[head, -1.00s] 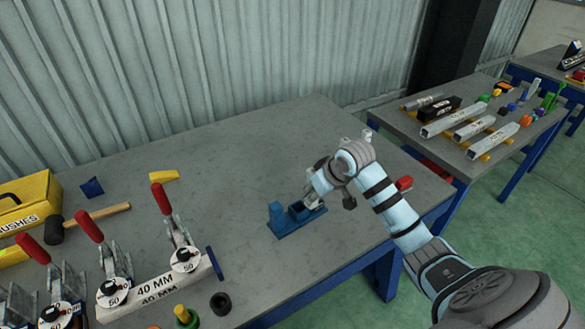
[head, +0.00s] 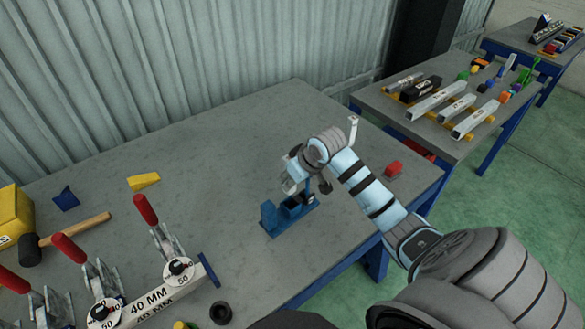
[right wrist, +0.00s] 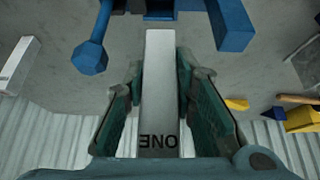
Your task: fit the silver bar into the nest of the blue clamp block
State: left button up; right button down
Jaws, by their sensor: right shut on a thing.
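The blue clamp block (head: 270,222) stands on the grey table in the head view. My right gripper (head: 291,186) is just above and behind it and hides part of it. In the right wrist view my right gripper (right wrist: 160,105) is shut on the silver bar (right wrist: 158,70), which is marked "ONE". The bar's far end points at the blue clamp block (right wrist: 232,22), between its blue wall and a blue knobbed rod (right wrist: 89,57). Whether the bar touches the block, I cannot tell. The nest is mostly hidden in the head view. My left gripper is not in view.
Toggle clamps on a "40 MM" bar (head: 150,300), a black ring (head: 220,312), a mallet (head: 75,230) and a yellow wedge (head: 143,181) lie to the left. The table behind the block is clear.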

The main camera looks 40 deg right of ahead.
aim_at(293, 189)
notch_tip(293, 189, down, 3)
jog(key=shift+s+d+b, duration=0.1)
jog(key=shift+s+b, duration=0.05)
jog(key=shift+b, duration=0.3)
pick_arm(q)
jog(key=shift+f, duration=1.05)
pick_arm(e)
jog(key=shift+f, duration=0.7)
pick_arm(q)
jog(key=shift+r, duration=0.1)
pick_arm(e)
jog(key=shift+r, duration=0.1)
pick_arm(q)
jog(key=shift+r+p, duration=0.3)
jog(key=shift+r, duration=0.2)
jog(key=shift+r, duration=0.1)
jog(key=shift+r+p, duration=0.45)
jog(key=shift+p, duration=0.1)
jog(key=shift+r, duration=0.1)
